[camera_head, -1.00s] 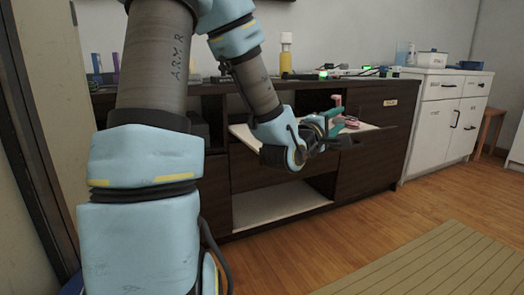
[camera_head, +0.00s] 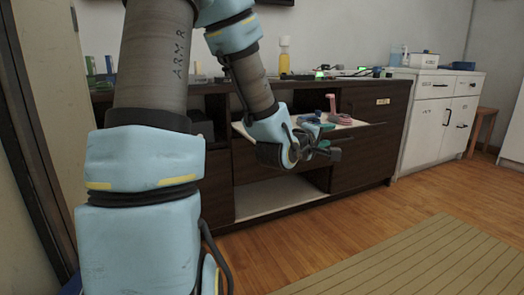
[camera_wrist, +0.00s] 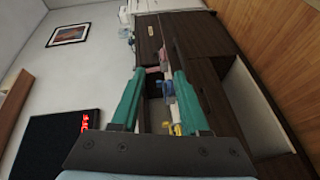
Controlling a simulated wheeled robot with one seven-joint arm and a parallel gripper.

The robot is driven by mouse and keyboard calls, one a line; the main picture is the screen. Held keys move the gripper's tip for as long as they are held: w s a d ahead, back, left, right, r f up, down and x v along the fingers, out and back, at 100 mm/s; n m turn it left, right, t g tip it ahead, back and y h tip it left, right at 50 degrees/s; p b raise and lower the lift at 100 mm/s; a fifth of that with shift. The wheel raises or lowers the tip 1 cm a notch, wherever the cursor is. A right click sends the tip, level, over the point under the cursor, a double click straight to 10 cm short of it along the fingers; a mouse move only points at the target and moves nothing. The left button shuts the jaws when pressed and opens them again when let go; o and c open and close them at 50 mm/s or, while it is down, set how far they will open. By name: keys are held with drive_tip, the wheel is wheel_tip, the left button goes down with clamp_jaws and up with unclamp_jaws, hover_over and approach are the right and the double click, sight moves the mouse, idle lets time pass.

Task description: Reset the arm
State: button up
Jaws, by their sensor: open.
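My gripper (camera_head: 325,150) is in front of the dark wooden cabinet, level with its pulled-out drawer. In the wrist view my gripper (camera_wrist: 158,80) shows two teal fingers spread apart, with nothing held between them. Small things on the drawer, one pink (camera_wrist: 155,70), show beyond and between the fingers. In the head view my arm (camera_head: 245,65) reaches from the upper left down to the drawer and hides part of it.
The dark cabinet (camera_head: 365,165) has an open drawer (camera_head: 362,126) holding a pink object (camera_head: 333,108). A yellow bottle (camera_head: 284,55) stands on its top. White cabinets (camera_head: 435,115) are at right. The wood floor (camera_head: 290,240) in front is clear, with a striped rug (camera_head: 400,262).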

drive_tip(key=s+a+f+m+g+y+p, duration=0.3)
drive_tip(key=a+f+m+g+y, duration=0.35)
drive_tip(key=a, duration=0.65)
drive_tip(key=s+a+m+g+y+p, duration=0.3)
drive_tip(key=s+a+g+y, duration=0.15)
drive_tip(key=s+a, duration=0.75)
wheel_tip(320, 180, up, 36)
drive_tip(key=s+d+p, duration=0.1)
drive_tip(key=p, duration=3.6)
drive_tip(key=shift+h, duration=0.3)
